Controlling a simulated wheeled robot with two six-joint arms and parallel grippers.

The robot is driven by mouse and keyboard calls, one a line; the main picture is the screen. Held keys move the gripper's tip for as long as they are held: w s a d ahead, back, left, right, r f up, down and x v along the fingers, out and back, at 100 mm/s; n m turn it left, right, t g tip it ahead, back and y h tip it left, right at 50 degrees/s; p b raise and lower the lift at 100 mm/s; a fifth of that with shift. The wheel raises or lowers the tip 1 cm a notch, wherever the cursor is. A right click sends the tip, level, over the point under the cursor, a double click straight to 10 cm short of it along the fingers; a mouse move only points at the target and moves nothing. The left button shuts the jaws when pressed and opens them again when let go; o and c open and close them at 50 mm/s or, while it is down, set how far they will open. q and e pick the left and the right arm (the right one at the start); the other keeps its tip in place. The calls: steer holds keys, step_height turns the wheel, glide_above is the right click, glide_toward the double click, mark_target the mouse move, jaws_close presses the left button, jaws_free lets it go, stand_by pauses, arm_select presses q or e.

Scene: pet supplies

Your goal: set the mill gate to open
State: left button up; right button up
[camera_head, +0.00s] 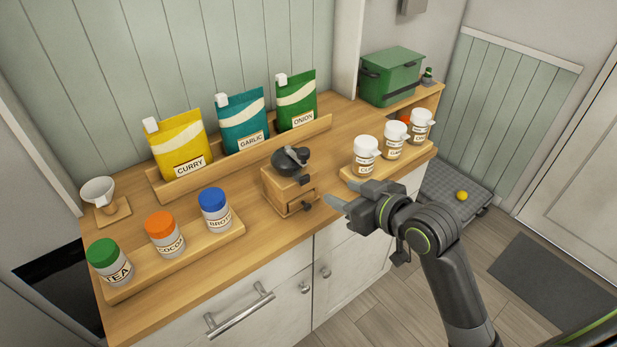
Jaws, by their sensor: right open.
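The mill (280,190) is a small wooden box with a dark round hopper and crank (290,160) on top, standing in the middle of the wooden counter. A small dark tab (306,180) sticks out high on its front side, and a dark knob (307,206) sits lower on a drawer-like front. I cannot tell for sure which of these is the gate or how it is set. My right gripper (339,192) is open and empty, just right of the mill, its fingers pointing towards it and apart from it. My left gripper is not in view.
Curry, garlic and onion pouches (243,123) stand on a rack behind the mill. Tea, cocoa and broth jars (164,235) stand on a board to the left. Several white-lidded jars (394,141) stand right, near my right arm.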

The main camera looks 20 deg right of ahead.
mark_target(306, 178)
steer(key=p+x, duration=0.1)
steer(key=x, duration=1.2)
steer(key=shift+w+f, duration=0.1)
steer(key=shift+c, duration=0.2)
jaws_close()
